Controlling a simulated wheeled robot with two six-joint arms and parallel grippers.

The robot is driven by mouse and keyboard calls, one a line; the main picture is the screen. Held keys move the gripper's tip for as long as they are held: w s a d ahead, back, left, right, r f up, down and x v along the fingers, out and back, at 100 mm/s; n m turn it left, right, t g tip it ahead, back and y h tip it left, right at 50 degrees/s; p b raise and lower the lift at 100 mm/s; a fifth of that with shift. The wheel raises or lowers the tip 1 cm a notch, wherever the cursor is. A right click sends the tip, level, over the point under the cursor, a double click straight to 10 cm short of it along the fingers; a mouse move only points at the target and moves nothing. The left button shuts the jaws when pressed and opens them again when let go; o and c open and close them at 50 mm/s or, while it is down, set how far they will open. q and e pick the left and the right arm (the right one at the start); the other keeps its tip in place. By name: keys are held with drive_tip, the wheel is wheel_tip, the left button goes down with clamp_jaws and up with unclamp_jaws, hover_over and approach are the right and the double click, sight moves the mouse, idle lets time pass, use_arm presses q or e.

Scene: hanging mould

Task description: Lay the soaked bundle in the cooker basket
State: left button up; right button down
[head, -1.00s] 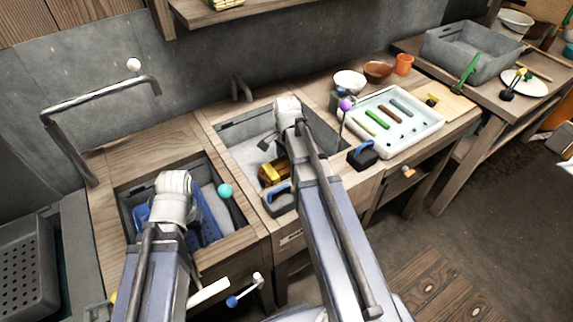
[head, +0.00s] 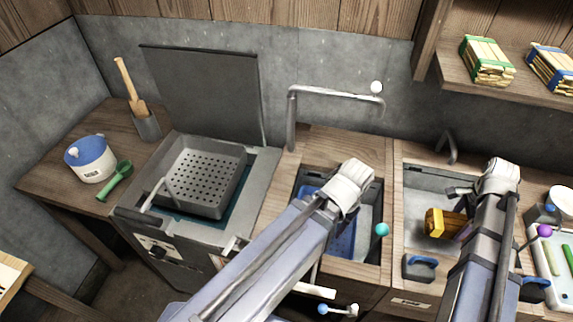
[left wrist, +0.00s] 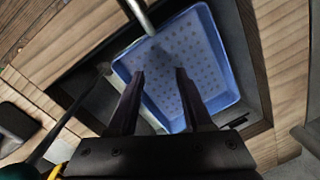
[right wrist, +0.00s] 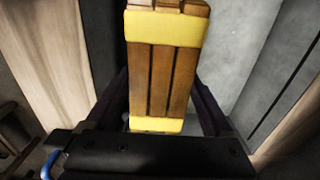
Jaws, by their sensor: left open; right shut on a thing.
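The bundle is a block of brown wood strips with yellow bands (head: 446,223). My right gripper (head: 466,196) is shut on it over the grey right-hand basin; its height above the basin floor is hard to tell. In the right wrist view the bundle (right wrist: 165,80) stands between the fingers. The cooker basket (head: 205,182) is a grey perforated tray on the cooker at the left, and it looks empty. My left gripper (head: 350,190) is over the basin with the blue perforated tray. In the left wrist view its fingers (left wrist: 160,73) are open and empty.
The cooker's dark lid (head: 203,90) stands open behind the basket. A bent metal spout (head: 333,93) rises between cooker and basins. My left arm lies between the bundle and the cooker.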

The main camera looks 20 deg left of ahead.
sight(459, 223)
wheel_tip(459, 223, up, 20)
drive_tip(key=p, duration=1.9)
